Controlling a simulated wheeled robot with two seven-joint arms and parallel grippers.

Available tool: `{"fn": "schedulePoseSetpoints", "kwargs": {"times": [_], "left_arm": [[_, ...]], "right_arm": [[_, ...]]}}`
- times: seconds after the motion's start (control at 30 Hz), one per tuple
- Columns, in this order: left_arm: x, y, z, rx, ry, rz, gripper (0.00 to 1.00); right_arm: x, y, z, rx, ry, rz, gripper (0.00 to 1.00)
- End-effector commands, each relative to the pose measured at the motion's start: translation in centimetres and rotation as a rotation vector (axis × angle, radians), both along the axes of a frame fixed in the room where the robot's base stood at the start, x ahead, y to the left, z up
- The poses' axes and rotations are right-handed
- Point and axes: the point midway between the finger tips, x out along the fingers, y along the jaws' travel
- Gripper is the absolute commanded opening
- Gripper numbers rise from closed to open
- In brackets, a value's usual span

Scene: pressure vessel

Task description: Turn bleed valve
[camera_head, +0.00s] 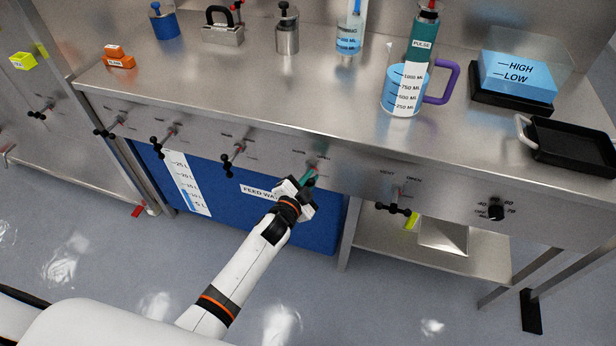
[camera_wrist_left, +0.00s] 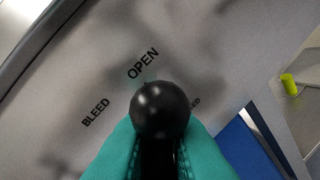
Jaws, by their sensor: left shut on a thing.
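The bleed valve's black handle with a round knob (camera_wrist_left: 160,108) fills the middle of the left wrist view. Its panel carries the printed words BLEED (camera_wrist_left: 96,112) and OPEN (camera_wrist_left: 143,63); another label is partly hidden behind the knob. My left gripper (camera_head: 305,181) reaches the front panel of the steel bench in the head view. Its teal fingers sit on both sides of the handle and are shut on it. In the head view the gripper hides most of this valve. My right gripper is not in view.
Other black-handled valves (camera_head: 234,158) line the panel to the left, and a vent valve (camera_head: 395,208) and dial (camera_head: 496,212) are to the right. A blue feed water tank (camera_head: 300,226) stands below. The bench top (camera_head: 270,75) holds a jug (camera_head: 402,91) and a black tray (camera_head: 572,146).

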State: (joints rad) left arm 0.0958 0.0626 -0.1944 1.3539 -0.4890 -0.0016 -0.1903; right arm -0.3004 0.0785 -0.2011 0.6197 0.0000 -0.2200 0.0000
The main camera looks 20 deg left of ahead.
Motion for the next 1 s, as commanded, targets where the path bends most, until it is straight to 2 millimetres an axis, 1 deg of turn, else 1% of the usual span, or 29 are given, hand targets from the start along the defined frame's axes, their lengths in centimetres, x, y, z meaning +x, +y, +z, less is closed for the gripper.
{"fn": "schedulePoseSetpoints", "kwargs": {"times": [0.03,0.3,0.6,0.8,1.0], "left_arm": [[-0.1,0.0,-0.3,0.044,0.003,0.002,0.0],[-0.1,-0.2,-0.8,0.3,-0.005,0.001,0.0],[-0.1,-0.3,-1.3,0.559,-0.014,0.001,0.0],[-0.1,-0.2,-1.5,0.688,-0.02,0.0,0.0],[-0.1,-0.2,-1.6,0.766,-0.021,0.0,0.0]], "right_arm": [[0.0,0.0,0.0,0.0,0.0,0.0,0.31],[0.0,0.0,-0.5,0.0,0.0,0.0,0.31],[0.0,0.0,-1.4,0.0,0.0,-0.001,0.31],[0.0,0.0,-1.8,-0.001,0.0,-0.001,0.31],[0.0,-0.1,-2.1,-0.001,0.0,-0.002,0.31]]}}
